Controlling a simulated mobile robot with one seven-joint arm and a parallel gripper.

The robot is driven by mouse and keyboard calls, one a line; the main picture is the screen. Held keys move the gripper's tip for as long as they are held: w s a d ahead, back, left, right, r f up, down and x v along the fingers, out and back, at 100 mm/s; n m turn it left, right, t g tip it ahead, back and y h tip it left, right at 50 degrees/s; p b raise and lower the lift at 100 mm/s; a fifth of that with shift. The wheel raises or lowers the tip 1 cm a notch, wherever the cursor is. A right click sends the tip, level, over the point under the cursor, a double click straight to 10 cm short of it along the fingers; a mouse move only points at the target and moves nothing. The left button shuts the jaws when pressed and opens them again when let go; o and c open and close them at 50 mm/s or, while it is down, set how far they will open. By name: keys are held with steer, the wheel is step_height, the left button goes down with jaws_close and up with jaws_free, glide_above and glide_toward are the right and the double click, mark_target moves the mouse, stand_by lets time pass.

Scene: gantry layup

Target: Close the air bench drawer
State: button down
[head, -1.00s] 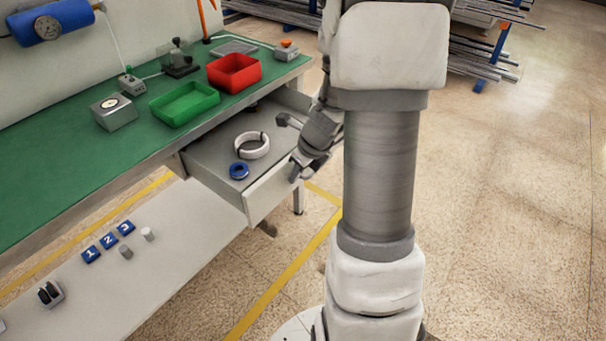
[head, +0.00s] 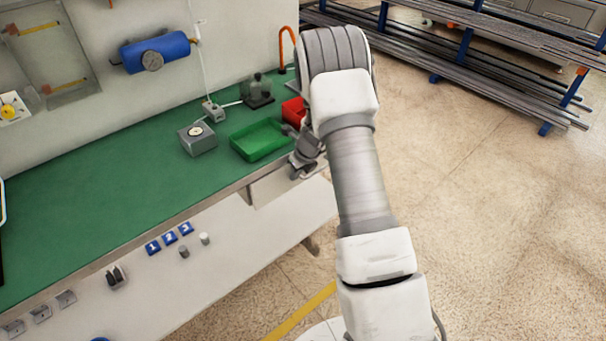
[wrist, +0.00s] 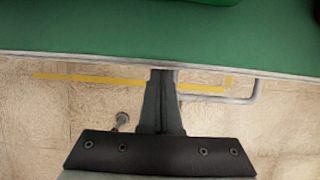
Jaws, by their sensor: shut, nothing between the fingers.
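The air bench (head: 110,215) has a green top. In the head view its drawer (head: 264,190) shows only as a pale front panel just under the bench's front edge, partly hidden by my arm. My gripper (head: 302,168) is at the bench edge by the drawer front, partly behind my arm. In the wrist view my gripper (wrist: 164,72) is shut and empty, its fingertips at the bench edge. I cannot tell whether they touch the drawer.
A grey bent bar (wrist: 255,92) shows beside my fingers. The floor at right is clear.

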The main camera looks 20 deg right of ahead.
steer(key=shift+w+a+r, duration=0.1)
steer(key=shift+w+a, duration=0.2)
steer(key=shift+w, duration=0.5)
